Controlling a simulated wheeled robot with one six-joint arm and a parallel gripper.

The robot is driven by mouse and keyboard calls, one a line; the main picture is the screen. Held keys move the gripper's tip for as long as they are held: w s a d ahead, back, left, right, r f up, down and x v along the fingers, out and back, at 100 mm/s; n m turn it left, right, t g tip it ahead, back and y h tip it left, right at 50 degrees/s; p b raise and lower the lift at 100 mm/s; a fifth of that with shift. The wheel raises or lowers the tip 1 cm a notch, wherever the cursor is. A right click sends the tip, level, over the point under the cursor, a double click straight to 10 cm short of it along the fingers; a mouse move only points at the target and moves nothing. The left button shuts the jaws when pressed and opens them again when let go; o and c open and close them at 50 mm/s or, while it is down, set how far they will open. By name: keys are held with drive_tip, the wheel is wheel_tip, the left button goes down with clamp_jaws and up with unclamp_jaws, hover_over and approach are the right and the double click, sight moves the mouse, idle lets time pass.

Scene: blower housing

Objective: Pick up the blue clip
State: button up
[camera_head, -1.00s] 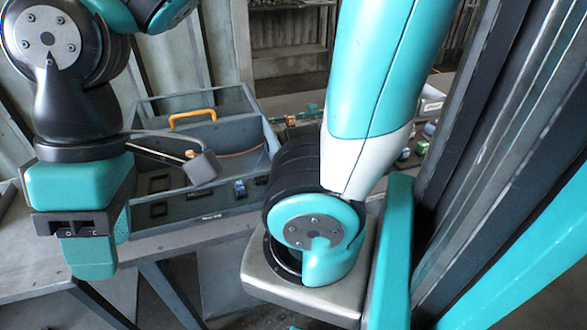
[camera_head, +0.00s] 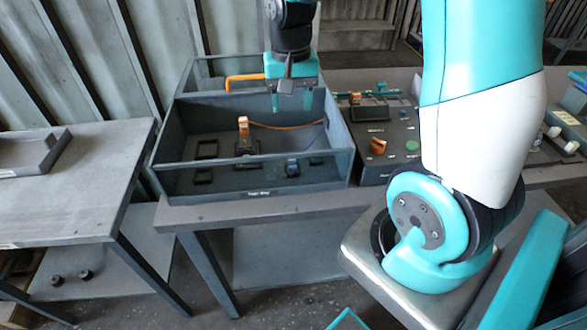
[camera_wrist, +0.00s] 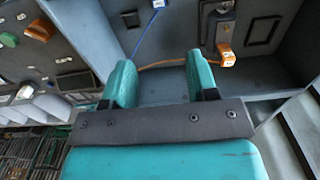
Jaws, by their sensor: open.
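A small blue clip (camera_head: 292,167) sits on the floor of the grey blower housing (camera_head: 255,182), in its front right part. In the wrist view a small blue-and-white piece, likely the same clip (camera_wrist: 158,4), is cut by the top edge, with a thin dark blue line beside it. My gripper (camera_head: 291,102) points down over the back right of the housing, above and behind the clip. Its two teal fingers (camera_wrist: 162,75) are apart with nothing between them. The clip is too small to tell its exact shape.
An orange-topped plug (camera_head: 243,130) with an orange cable stands left of the clip. Several black frames (camera_head: 203,176) lie on the housing floor. The housing has upright walls and a front rail. A control panel (camera_head: 395,148) adjoins on the right. A side table (camera_head: 75,185) stands left.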

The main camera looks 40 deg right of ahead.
wheel_tip(320, 180, down, 16)
drive_tip(key=shift+s+f+p, duration=0.1)
drive_tip(key=shift+f+p, duration=0.1)
drive_tip(key=shift+p, duration=0.95)
drive_tip(key=c, duration=0.8)
